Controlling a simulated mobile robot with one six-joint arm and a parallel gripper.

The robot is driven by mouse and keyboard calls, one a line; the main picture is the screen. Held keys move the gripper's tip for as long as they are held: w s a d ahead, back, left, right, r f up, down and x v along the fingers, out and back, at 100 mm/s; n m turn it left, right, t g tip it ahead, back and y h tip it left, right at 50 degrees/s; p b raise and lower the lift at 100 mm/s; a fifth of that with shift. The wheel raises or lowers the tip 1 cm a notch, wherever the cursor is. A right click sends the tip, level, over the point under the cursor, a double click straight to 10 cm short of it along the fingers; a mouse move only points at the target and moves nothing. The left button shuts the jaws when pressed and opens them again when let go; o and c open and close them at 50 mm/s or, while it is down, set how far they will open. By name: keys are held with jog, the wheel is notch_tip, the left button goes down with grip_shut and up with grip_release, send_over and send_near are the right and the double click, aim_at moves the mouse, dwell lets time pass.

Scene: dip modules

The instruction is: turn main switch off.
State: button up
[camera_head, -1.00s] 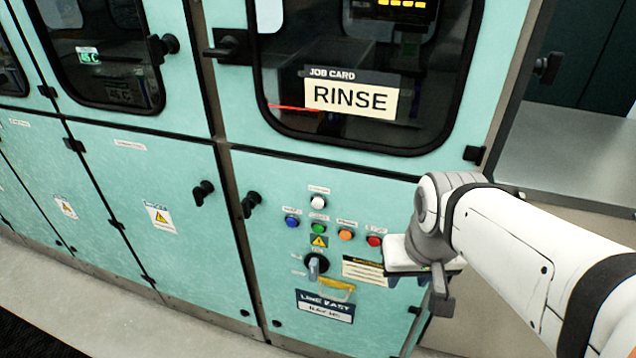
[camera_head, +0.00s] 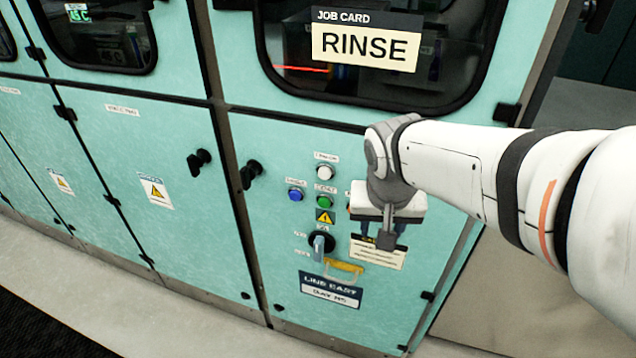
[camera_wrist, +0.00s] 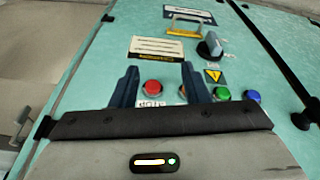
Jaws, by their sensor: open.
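The main switch (camera_head: 320,243) is a black rotary switch with a grey handle, low on the teal cabinet panel. In the wrist view the switch (camera_wrist: 210,46) shows beyond my fingers, to the upper right, its handle tilted. My gripper (camera_head: 388,232) is open and empty in front of the panel, to the right of the switch and apart from it. In the wrist view its two dark blue fingers (camera_wrist: 160,85) stand apart, with the red button (camera_wrist: 151,86) seen between them. In the head view my gripper hides the red button.
Above the switch are a white button (camera_head: 326,157), a blue button (camera_head: 295,194), a green button (camera_head: 324,200) and a yellow warning label (camera_head: 325,216). A yellow bar (camera_head: 344,266) and the LINE EAST plate (camera_head: 331,290) sit below. A black door knob (camera_head: 251,174) is further left.

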aim_at(318, 241)
jog(key=w+a+f+m+t+b, duration=0.1)
jog(key=w+a+f+m+b, duration=0.1)
jog(key=w+a+f+b, duration=0.95)
jog(key=shift+m+h, duration=0.3)
jog(key=shift+h, duration=0.1)
jog(key=f, duration=0.5)
jog(key=f+b, duration=0.1)
jog(key=f, duration=0.2)
jog(key=shift+w+d+f, duration=0.15)
jog(key=shift+w+d, duration=0.15)
jog(key=shift+w, duration=0.1)
jog(key=shift+c, duration=0.2)
grip_shut()
